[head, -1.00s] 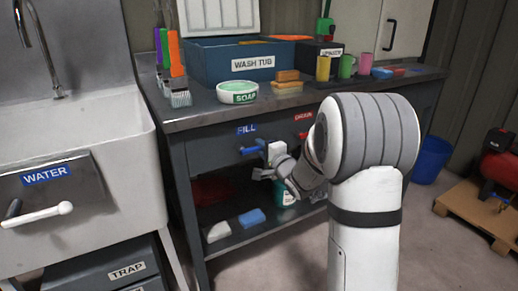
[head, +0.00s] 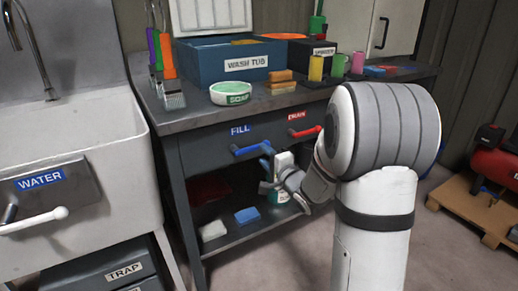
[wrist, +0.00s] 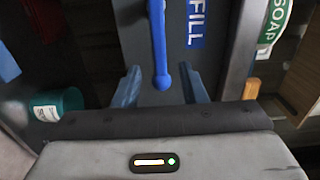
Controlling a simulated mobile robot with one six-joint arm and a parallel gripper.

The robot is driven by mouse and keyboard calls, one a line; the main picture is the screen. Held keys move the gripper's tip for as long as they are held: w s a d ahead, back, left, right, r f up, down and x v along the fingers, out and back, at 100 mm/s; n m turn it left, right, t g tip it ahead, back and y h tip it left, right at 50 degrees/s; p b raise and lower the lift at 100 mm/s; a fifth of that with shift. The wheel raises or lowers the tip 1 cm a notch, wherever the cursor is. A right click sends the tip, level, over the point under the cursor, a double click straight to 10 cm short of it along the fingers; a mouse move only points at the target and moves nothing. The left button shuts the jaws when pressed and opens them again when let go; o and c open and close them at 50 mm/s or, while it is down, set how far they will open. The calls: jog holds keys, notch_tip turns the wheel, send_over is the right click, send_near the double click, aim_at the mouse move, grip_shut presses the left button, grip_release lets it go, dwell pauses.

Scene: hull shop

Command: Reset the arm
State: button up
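My gripper (head: 268,170) is in front of the bench's drawer front, just right of and below the blue FILL handle (head: 250,149) in the head view. In the wrist view, the two fingers of my gripper (wrist: 161,88) stand apart with nothing held. The blue FILL handle (wrist: 158,45) shows in the picture between them, its rounded end near the fingertips. I cannot tell how far in depth it is from them. My arm is bent and reaches left from its white column.
The bench carries a wash tub (head: 205,68), a soap dish (head: 232,93), sponges, brushes and cups. A red DRAIN handle (head: 305,132) is to the right of FILL. The lower shelf holds a blue sponge (head: 247,215) and a bottle. A sink (head: 75,130) is at left.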

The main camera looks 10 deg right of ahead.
jog(key=shift+s+d, duration=0.25)
jog(key=shift+s, duration=0.45)
jog(key=s+d+r+n+g+h+p, duration=0.1)
jog(key=s+r+n+g+h+p, duration=0.2)
jog(key=s+r+p, duration=0.35)
jog(key=s+d+r+n+g+h+p, duration=0.1)
jog(key=s+r+n+g+h+p, duration=0.25)
jog(key=r+p, duration=0.6)
jog(key=s+a+r+n+g+p, duration=0.2)
jog(key=s+r+n+g+p, duration=0.2)
jog(key=s+p, duration=0.3)
jog(key=s+a+r+n+g+p, duration=0.3)
jog(key=s+r+p, duration=0.3)
jog(key=s, duration=0.8)
jog(key=shift+r+n+g+y+p, duration=0.35)
jog(key=shift+g+y+p, duration=0.1)
jog(key=shift+g, duration=0.1)
jog(key=shift+a, duration=0.1)
